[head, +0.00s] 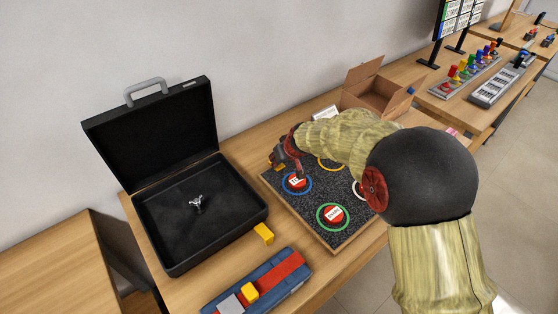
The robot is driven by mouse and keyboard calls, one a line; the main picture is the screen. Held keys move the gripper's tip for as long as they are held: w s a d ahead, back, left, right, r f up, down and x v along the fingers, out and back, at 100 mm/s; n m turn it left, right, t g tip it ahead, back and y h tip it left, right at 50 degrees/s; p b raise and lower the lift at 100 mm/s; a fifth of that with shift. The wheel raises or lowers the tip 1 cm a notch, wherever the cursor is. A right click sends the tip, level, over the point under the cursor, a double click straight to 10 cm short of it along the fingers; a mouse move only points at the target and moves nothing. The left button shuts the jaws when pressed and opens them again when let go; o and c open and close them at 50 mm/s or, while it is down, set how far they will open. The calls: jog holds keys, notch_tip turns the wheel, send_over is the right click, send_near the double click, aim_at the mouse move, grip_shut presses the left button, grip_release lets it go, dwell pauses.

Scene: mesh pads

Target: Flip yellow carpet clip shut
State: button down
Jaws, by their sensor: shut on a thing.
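A dark speckled carpet pad (312,215) lies on a wood-edged board on the table. My gripper (281,163) is low at the pad's far left corner, with its fingers shut. A small orange-yellow piece (277,167), which looks like the yellow carpet clip, shows at the fingertips; the fingers hide most of it. I cannot tell whether the clip's flap is up or down. My arm covers the right and far parts of the pad.
An open black case (175,205) stands at left. A yellow block (264,234) and a blue-red holder (285,273) lie in front. An open cardboard box (372,95) is behind.

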jog(key=c, duration=1.7)
grip_release()
jog(key=shift+o, duration=0.2)
jog(key=shift+r, duration=0.1)
jog(key=v, duration=1.1)
jog(key=shift+s+r, duration=0.2)
jog(key=shift+r, duration=0.15)
jog(key=shift+d, duration=0.1)
